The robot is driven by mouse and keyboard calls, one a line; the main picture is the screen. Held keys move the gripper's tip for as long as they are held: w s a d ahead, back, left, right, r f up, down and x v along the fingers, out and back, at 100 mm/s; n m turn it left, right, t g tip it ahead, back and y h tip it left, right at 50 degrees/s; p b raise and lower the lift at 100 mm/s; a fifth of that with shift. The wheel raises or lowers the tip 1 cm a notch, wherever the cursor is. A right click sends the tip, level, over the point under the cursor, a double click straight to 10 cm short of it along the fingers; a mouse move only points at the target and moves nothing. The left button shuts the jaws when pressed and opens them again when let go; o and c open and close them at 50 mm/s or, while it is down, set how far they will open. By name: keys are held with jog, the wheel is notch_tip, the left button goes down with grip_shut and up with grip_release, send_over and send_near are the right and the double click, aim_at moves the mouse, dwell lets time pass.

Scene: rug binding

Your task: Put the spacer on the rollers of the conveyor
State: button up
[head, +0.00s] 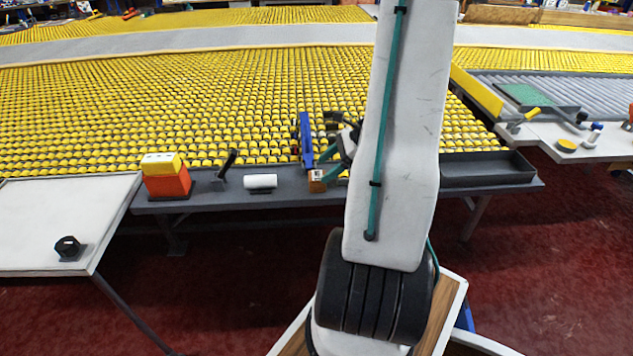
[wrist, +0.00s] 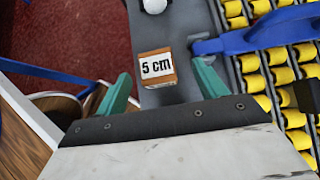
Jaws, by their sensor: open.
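The spacer looks to be the small orange-brown block with a white "5 cm" label (wrist: 157,68). It sits on the grey ledge in front of the yellow wheels, and it also shows in the head view (head: 316,182). My gripper (wrist: 161,72) is open, with one teal finger on each side of the block in the wrist picture. I cannot tell whether the fingers touch it. In the head view my gripper (head: 331,164) is beside the block, partly hidden by my arm. Yellow wheel rollers (head: 220,110) fill the large bed behind the ledge. A grey roller conveyor (head: 590,93) lies at right.
A blue tool (head: 306,140) stands close behind the block. A white cylinder (head: 260,181), a black-handled tool (head: 225,168) and an orange-and-yellow box (head: 167,178) line the ledge at left. A white table (head: 50,215) holds a black ring (head: 67,246).

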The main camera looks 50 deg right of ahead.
aim_at(314, 175)
jog(key=x, duration=0.6)
jog(key=shift+a+f, duration=0.15)
jog(key=shift+a, duration=0.15)
jog(key=c, duration=1.1)
jog(key=shift+c, duration=0.2)
jog(key=shift+r, duration=0.6)
jog(key=r, duration=0.1)
jog(key=s+r, duration=0.1)
jog(key=shift+s+a+r, duration=0.1)
jog(key=shift+s+r, duration=0.05)
jog(key=shift+r, duration=0.15)
jog(key=s+a+r, duration=0.1)
jog(key=s+a, duration=0.2)
jog(key=s, duration=1.1)
jog(key=shift+s+a, duration=0.15)
jog(key=shift+a, duration=0.15)
